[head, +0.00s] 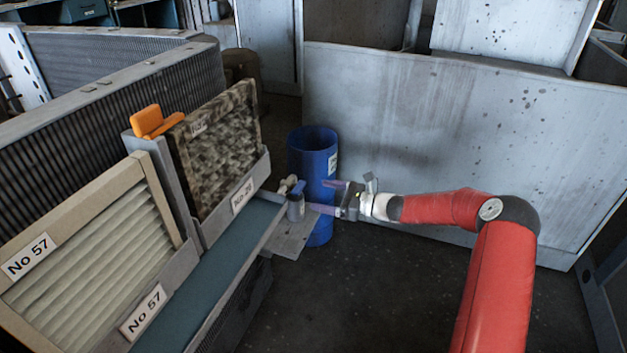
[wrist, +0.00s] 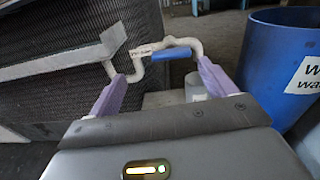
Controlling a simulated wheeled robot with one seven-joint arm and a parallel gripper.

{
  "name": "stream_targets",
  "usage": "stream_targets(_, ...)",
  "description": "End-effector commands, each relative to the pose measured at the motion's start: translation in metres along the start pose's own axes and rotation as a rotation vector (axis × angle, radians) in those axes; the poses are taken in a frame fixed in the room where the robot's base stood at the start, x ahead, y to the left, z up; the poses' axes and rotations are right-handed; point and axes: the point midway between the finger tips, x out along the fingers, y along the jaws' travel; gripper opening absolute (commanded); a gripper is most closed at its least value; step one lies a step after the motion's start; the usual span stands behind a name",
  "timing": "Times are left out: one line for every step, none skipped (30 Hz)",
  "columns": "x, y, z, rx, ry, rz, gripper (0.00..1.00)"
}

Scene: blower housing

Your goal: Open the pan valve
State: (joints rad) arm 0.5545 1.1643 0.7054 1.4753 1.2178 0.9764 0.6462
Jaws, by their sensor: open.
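The pan valve shows in the wrist view as a blue lever handle (wrist: 172,54) on a bent, pale pipe (wrist: 190,43). The handle lies roughly level across the picture. In the wrist view my gripper (wrist: 170,63) is open, with the handle seen between and just beyond the fingertips. Contact cannot be told.
A blue barrel (head: 312,150) with a white label stands close behind my gripper. Filter panels marked No 57 (head: 95,250) and a mottled filter (head: 218,145) line the left. An orange block (head: 155,122) sits on top. Dark floor (head: 350,295) is clear in front.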

Motion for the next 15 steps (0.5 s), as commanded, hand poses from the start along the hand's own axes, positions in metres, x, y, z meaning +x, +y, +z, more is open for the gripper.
stream_targets(-0.001,-0.005,-0.004,0.025,-0.021,-0.017,0.84)
stream_targets(-0.002,-0.007,-0.005,0.035,-0.030,-0.025,0.84)
stream_targets(-0.001,-0.009,-0.006,0.044,-0.037,-0.032,0.84)
stream_targets(0.000,-0.010,-0.006,0.048,-0.040,-0.034,0.84)
stream_targets(0.002,-0.010,-0.006,0.050,-0.041,-0.035,0.84)
stream_targets(0.006,-0.010,-0.006,0.050,-0.041,-0.035,0.84)
stream_targets(0.010,-0.010,-0.006,0.050,-0.041,-0.034,0.84)
stream_targets(0.014,-0.010,-0.006,0.050,-0.041,-0.033,0.84)
stream_targets(0.021,-0.010,-0.005,0.049,-0.040,-0.032,0.84)
stream_targets(0.026,-0.009,-0.005,0.049,-0.040,-0.032,0.84)
stream_targets(0.031,-0.010,-0.005,0.049,-0.040,-0.032,0.84)
stream_targets(0.038,-0.010,-0.005,0.049,-0.039,-0.032,0.84)
stream_targets(0.043,-0.010,-0.004,0.048,-0.040,-0.032,0.84)
stream_targets(0.048,-0.010,-0.004,0.048,-0.040,-0.032,0.84)
stream_targets(0.053,-0.011,-0.004,0.048,-0.040,-0.033,0.84)
